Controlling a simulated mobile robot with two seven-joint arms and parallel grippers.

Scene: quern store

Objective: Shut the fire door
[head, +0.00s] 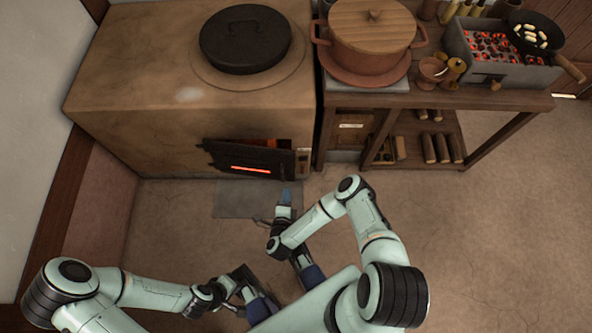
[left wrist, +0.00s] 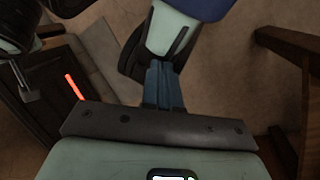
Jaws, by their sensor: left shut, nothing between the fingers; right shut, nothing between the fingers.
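The fire door (head: 225,158) is a dark panel with a glowing red slot, low on the front of the clay stove (head: 150,105). It stands out from its opening, and an orange-lit gap shows behind its top edge. In the left wrist view the dark door (left wrist: 50,118) and its red slot show at the left. My right gripper (head: 286,195) is shut and empty, just below and to the right of the door, apart from it. My left gripper (left wrist: 163,72) is shut and empty; in the head view it is at lower centre, partly hidden.
A black lid (head: 245,40) lies on the stove top. A wooden bench (head: 510,100) to the right bears a lidded pot (head: 370,60) and a brazier of glowing coals (head: 490,62). A grey plate (head: 232,205) lies before the stove. The floor at right is clear.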

